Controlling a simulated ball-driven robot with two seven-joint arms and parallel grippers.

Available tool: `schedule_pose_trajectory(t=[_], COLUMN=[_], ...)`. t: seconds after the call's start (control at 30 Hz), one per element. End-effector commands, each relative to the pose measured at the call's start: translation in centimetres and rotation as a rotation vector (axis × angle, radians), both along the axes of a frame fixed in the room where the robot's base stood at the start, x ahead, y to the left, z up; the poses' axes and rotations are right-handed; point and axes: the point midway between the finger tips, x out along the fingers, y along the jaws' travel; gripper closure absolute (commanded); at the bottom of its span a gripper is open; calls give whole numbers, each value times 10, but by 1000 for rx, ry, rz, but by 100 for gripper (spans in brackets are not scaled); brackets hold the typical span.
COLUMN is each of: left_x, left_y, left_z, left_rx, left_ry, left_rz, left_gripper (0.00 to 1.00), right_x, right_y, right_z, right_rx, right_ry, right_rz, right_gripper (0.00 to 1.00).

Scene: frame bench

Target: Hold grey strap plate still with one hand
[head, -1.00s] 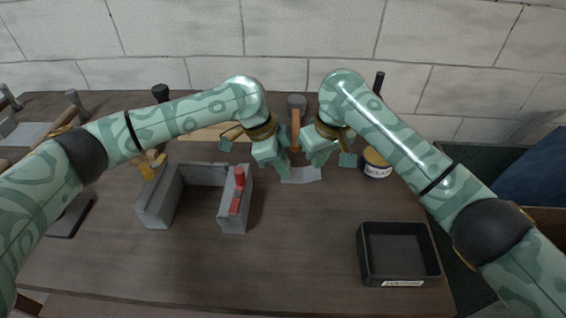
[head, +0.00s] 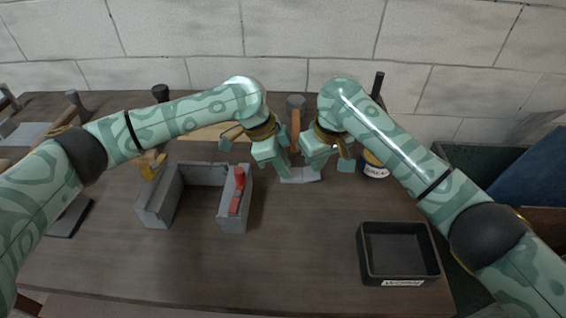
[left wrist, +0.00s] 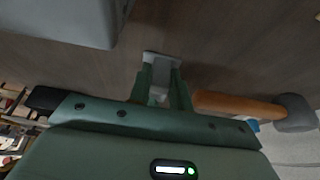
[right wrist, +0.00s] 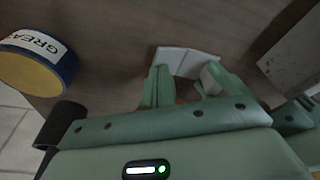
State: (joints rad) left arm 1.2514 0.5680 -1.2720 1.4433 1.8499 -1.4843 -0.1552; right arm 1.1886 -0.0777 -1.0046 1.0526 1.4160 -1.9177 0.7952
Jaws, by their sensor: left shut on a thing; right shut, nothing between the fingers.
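The grey strap plate (head: 300,176) lies near the middle of the bench, a small pale bent piece, partly hidden by my grippers in the head view. My left gripper (head: 287,170) is shut on its near end; the plate shows at the fingertips in the left wrist view (left wrist: 162,57). My right gripper (head: 309,168) is close beside it on the right, shut with nothing held. In the right wrist view the plate (right wrist: 187,62) lies just beyond the right fingers, and I cannot tell whether they touch it.
A grey U-shaped frame (head: 233,222) with a red part (head: 237,190) stands left of the grippers. A hammer (head: 296,130) lies just behind them. A grease tin (head: 376,171) is at right. A black labelled tray (head: 365,263) sits front right. The front middle is clear.

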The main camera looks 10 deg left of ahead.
Motion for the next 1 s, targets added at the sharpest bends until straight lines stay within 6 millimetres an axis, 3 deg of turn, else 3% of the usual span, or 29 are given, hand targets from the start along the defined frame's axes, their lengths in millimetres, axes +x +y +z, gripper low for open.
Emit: schedule_pose_trajectory(t=[0.4, 1.0], left_x=[0, 0], left_y=[-2, -3], left_z=[1, 1], left_rx=[-6, -7], left_ry=[-1, 0], left_rz=[-2, -3], left_gripper=[100, 100], right_x=[-2, -3], right_y=[-1, 0], right_z=[-14, -21], right_rx=[-4, -1], right_ry=[10, 11], right_rz=[-1, 0], right_gripper=[100, 100])
